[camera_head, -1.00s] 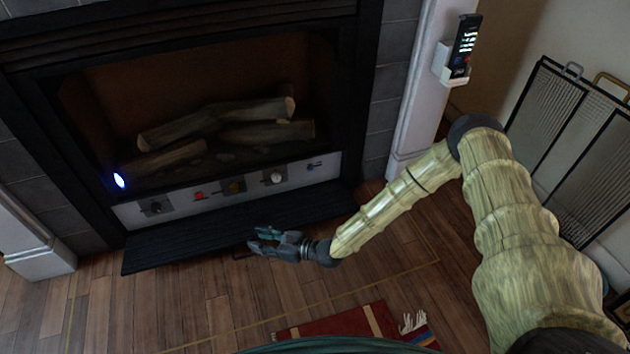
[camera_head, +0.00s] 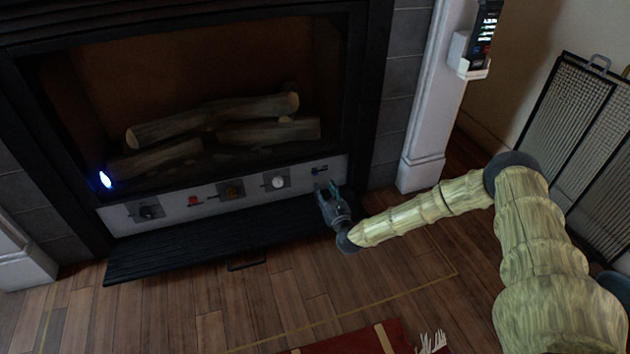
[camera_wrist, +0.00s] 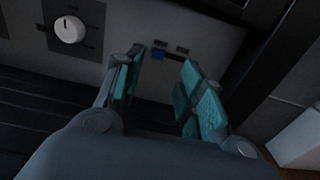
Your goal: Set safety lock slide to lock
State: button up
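My gripper (camera_head: 327,187) is just in front of and slightly below the slide in the head view. In the wrist view its two teal-padded fingers (camera_wrist: 158,84) are spread apart, with the slide showing beyond and between their tips. The gripper is open and empty, and I cannot tell any contact with the panel. The label text is too small to read.
A white knob (camera_head: 275,182), a brass-coloured control (camera_head: 231,190), a red button (camera_head: 194,201) and a dark knob (camera_head: 148,211) line the panel. A black hearth ledge (camera_head: 190,240) juts out below. A white pillar (camera_head: 432,110) holding a remote (camera_head: 485,25) stands right.

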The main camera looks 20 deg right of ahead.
aim_at(316, 173)
jog(key=w+b, duration=0.2)
jog(key=w, duration=0.1)
jog(key=w+b, duration=0.2)
jog(key=w, duration=0.1)
jog(key=shift+w+a+f, duration=0.15)
jog(key=shift+w, duration=0.95)
grip_shut()
